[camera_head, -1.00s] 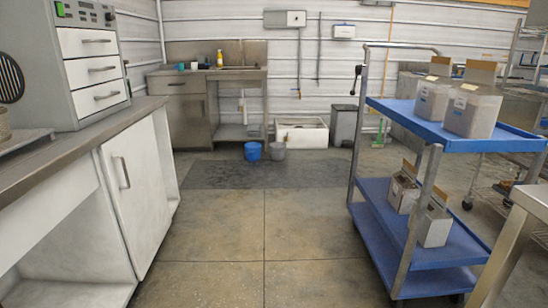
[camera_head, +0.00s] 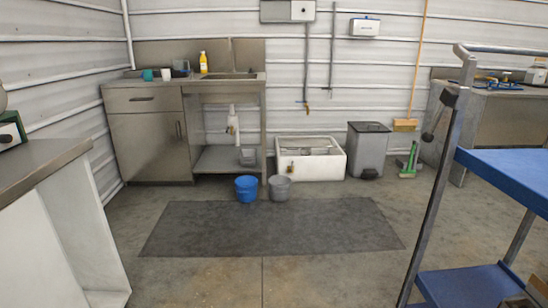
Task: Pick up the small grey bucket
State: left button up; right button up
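The small grey bucket (camera_head: 279,188) stands upright on the floor near the middle of the head view. It is just right of a blue bucket (camera_head: 247,189), close beside it, and in front of the sink unit's right leg. Both buckets stand near the far edge of a dark mat (camera_head: 270,229). Neither of my grippers shows in the head view.
A white floor basin (camera_head: 310,164) and a grey pedal bin (camera_head: 368,150) stand behind and right of the buckets. A blue cart (camera_head: 480,286) is close on the right, a counter (camera_head: 35,162) close on the left. The floor between is clear.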

aim_at(280, 189)
jog(key=i, duration=0.8)
jog(key=i+z, duration=0.15)
jog(key=i, duration=0.6)
jog(key=i+j, duration=0.15)
jog(key=i, duration=0.65)
jog(key=i+l, duration=0.45)
jog(key=i, duration=0.15)
jog(key=i+l, duration=0.4)
jog(key=i, duration=0.2)
jog(key=i+l, duration=0.15)
jog(key=l, duration=0.2)
jog(key=i+l+u, duration=0.1)
jog(key=l, duration=0.2)
jog(key=i+l, duration=0.15)
jog(key=l, duration=0.2)
jog(key=u, duration=0.05)
